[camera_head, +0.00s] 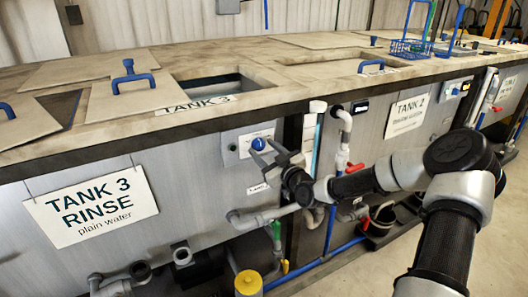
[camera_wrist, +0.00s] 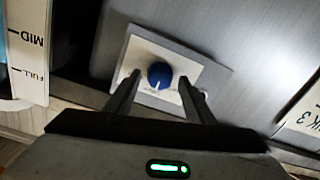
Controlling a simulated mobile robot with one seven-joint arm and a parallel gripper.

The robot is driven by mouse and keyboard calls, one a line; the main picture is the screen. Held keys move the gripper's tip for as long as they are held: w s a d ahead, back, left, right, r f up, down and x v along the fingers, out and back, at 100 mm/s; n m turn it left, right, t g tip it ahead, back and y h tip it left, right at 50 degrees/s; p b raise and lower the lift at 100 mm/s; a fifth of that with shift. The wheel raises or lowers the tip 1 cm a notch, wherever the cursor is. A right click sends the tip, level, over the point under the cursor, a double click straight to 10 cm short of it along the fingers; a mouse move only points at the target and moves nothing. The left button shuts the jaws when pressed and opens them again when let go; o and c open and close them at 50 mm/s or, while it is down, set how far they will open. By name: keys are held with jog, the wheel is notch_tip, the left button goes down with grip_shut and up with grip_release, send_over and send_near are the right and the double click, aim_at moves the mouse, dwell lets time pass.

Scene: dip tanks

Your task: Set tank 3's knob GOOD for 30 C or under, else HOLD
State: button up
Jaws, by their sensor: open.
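Tank 3's knob (camera_head: 258,144) is a round blue dial with a pale pointer mark, on a white plate (camera_head: 247,140) on the tank front. In the wrist view the knob (camera_wrist: 160,75) sits between the open fingers of my gripper (camera_wrist: 158,92), apart from both; I cannot tell how near the fingertips are in depth. My gripper (camera_head: 268,160) is also seen in the head view, just below and in front of the knob. The plate's lettering is too small to read. The TANK 3 RINSE sign (camera_head: 90,205) reads "plain water". No temperature reading for tank 3 is legible.
Tank 3's opening (camera_head: 208,86) is uncovered, with a blue-handled lid (camera_head: 133,88) beside it. A gauge strip (camera_wrist: 28,50) marked MID and FULL stands at the left in the wrist view. Grey pipes (camera_head: 262,216) run below the plate. Tank 2's sign (camera_head: 407,114) is to the right.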

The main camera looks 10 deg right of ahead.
jog(key=shift+w, duration=0.1)
jog(key=c, duration=1.1)
jog(key=shift+o, duration=0.2)
jog(key=shift+m, duration=0.4)
jog(key=m+b, duration=0.1)
jog(key=m, duration=0.3)
jog(key=shift+m, duration=0.4)
jog(key=m, duration=0.6)
jog(key=shift+m+b, duration=0.3)
jog(key=shift+m, duration=0.1)
jog(key=o, duration=1.1)
jog(key=shift+c, duration=0.2)
